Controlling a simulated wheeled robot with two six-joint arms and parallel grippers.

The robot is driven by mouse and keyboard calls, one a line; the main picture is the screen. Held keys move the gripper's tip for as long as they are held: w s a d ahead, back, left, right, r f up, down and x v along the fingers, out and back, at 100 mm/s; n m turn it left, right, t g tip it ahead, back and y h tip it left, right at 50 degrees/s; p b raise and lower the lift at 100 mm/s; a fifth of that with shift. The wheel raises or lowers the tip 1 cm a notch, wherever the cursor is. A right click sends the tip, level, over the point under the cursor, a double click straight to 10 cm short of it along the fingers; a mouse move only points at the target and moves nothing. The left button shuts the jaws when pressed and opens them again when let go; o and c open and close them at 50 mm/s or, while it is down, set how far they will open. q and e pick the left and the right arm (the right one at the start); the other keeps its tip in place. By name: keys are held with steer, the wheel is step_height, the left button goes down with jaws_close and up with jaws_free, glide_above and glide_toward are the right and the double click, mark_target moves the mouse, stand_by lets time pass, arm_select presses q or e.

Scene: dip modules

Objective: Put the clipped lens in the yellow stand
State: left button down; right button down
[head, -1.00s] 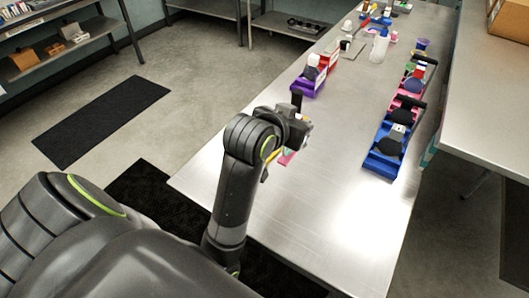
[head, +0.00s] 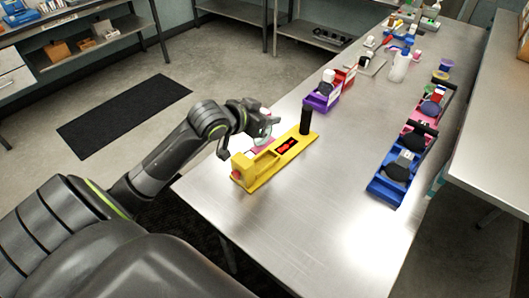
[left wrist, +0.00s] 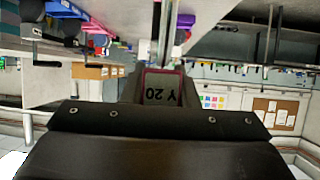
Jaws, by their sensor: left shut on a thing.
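The yellow stand (head: 262,180) lies near the left edge of the steel table in the head view. It has a black upright post (head: 305,121) at its far end and red parts in a dark slot. My left gripper (head: 264,130) is above the table on the stand's far left side, shut on the clipped lens. In the left wrist view a pink-edged piece (left wrist: 160,88) marked "Y 20", upside down, shows between the jaws. Pink also shows just below the gripper in the head view. The rest of the lens is hidden or too small to tell. My right gripper is not in view.
A purple tray (head: 316,104) and a red one (head: 348,74) stand beyond the yellow stand. A blue tray (head: 381,190) and a pink tray (head: 412,142) line the right side. A bottle (head: 400,66) stands farther back. The table's middle is clear.

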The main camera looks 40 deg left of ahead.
mark_target(267, 140)
arm_select(q)
step_height(267, 140, down, 3)
steer(key=shift+s+f, duration=0.1)
steer(key=shift+f, duration=0.85)
step_height(267, 140, down, 2)
steer(key=shift+f, duration=0.6)
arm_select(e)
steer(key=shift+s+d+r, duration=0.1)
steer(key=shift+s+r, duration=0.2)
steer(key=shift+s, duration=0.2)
arm_select(q)
steer(key=shift+f, duration=0.1)
steer(key=c, duration=1.1)
jaws_free()
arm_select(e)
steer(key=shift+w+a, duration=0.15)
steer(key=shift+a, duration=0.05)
